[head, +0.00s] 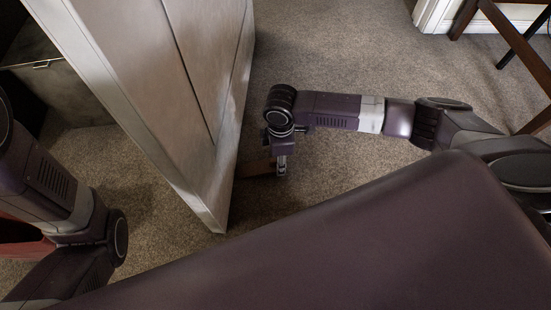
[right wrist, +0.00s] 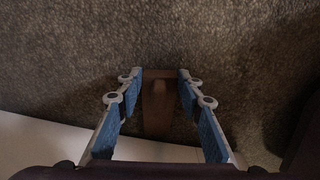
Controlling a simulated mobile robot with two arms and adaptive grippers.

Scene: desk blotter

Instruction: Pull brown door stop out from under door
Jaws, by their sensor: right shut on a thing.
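The brown door stop (head: 257,167) lies on the carpet at the lower part of the grey door (head: 190,85) in the head view. Its far end is hidden by the door there. In the right wrist view the door stop (right wrist: 157,105) lies lengthwise between the two blue-padded fingers. My right gripper (head: 282,168) points down at the carpet on the right side of the door and is shut on the door stop. It also shows in the right wrist view (right wrist: 157,78). My left arm shows at the left, but its gripper is out of view.
Open carpet (head: 330,185) lies to the right of the door. Dark wooden furniture legs (head: 520,50) stand at the upper right, near a white door frame (head: 432,14). A pale surface (right wrist: 40,145) fills the lower left of the right wrist view.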

